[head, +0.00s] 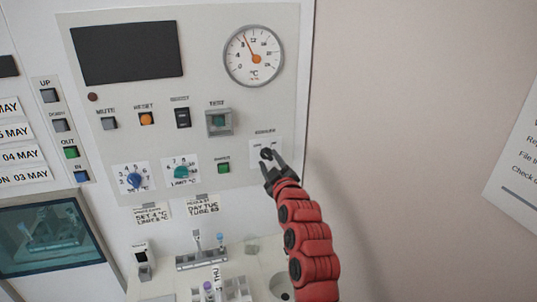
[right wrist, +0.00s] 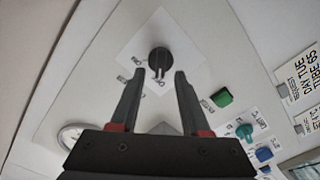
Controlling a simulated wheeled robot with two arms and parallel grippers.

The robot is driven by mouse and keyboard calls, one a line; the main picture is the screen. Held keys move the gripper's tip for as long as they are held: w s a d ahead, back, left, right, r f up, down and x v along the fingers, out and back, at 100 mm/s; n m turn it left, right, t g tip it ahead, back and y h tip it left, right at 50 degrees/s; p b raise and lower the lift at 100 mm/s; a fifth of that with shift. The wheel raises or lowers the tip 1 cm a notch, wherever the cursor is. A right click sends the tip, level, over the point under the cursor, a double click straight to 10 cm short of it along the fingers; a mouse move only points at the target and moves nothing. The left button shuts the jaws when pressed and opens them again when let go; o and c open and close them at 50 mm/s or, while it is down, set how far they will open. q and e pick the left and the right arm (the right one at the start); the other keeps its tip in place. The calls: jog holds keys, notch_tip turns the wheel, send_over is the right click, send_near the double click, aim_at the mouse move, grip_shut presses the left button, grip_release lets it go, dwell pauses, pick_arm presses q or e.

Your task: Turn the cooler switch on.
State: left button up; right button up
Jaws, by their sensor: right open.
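The cooler switch (head: 266,154) is a round black knob on a white plate at the panel's lower right, with a small blurred label above it. It also shows in the right wrist view (right wrist: 160,58), with a light pointer mark on the side facing my gripper; the lettering is too blurred to read its setting. My right gripper (head: 275,170) is open and empty, its fingertips just below the knob. In the right wrist view the fingers (right wrist: 160,78) spread to either side just short of the knob; I cannot tell whether they touch it. My left gripper is not in view.
The grey panel carries a temperature dial (head: 253,56), a dark screen (head: 127,53), a green button (head: 223,168), an orange button (head: 147,118), a blue knob (head: 135,181) and a teal knob (head: 181,171). A tube rack (head: 202,257) stands below.

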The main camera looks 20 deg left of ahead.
aim_at(267, 155)
jog(key=shift+p+x, duration=0.35)
jog(key=shift+x, duration=0.7)
grip_shut()
